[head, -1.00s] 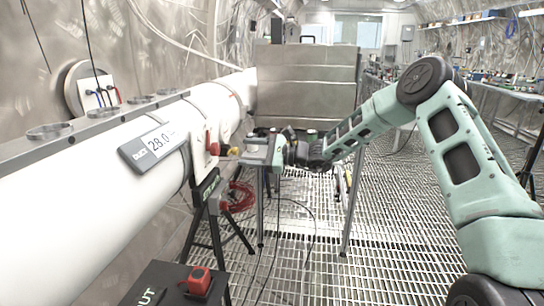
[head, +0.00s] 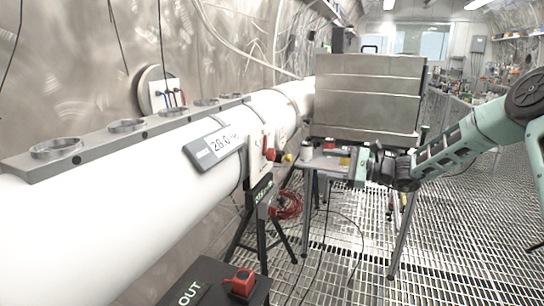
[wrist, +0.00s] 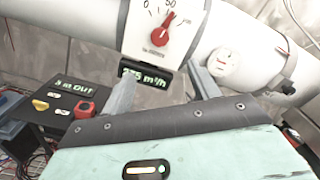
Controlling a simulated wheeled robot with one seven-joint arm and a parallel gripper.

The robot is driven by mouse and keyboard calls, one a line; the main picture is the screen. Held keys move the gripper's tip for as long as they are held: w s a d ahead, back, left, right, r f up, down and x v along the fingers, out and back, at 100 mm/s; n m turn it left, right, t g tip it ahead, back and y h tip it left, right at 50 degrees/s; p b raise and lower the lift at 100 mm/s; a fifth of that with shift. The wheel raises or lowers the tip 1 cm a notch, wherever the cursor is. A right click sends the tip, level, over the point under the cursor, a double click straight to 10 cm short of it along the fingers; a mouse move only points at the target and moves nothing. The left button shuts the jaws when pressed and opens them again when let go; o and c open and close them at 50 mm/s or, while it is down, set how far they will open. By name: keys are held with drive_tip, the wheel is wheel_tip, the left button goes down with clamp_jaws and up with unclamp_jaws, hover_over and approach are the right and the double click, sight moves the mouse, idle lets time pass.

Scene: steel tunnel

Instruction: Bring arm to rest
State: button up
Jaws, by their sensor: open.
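My arm reaches in from the right edge of the head view, with my gripper (head: 362,165) at its left end, beside the steel box and near the white duct. In the wrist view my gripper (wrist: 165,90) shows two grey fingers spread apart with nothing between them. Beyond the fingers are the white duct (wrist: 225,25), a dial plate with a red knob (wrist: 160,38), and a display reading about 275 m³/h (wrist: 146,76).
The white duct (head: 110,220) runs along the left wall, with a 28.0 display (head: 215,146) and a rail of round holders (head: 125,125). A steel box (head: 365,95) stands behind my gripper. A black OUT box (head: 205,283) with a red object (head: 241,283) is at the bottom. Grated floor (head: 450,240) is open at right.

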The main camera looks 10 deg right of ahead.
drive_tip(key=s+a+r+n+g+h+p, duration=0.1)
drive_tip(key=s+a+n+g+h+p, duration=0.3)
drive_tip(key=s+a+n+g, duration=1.35)
drive_tip(key=s+a+r+n+t+h+p, duration=0.1)
drive_tip(key=s+n+t+h, duration=0.2)
drive_tip(key=s, duration=1)
drive_tip(key=s+a+r+n+t+h+p, duration=0.1)
drive_tip(key=s+n+t+h, duration=0.3)
drive_tip(key=s, duration=0.9)
drive_tip(key=r+n+h+p, duration=0.1)
drive_tip(key=h, duration=0.2)
drive_tip(key=shift+a+n, duration=0.35)
drive_tip(key=shift+a, duration=0.05)
drive_tip(key=shift+r, duration=0.1)
idle(0.7)
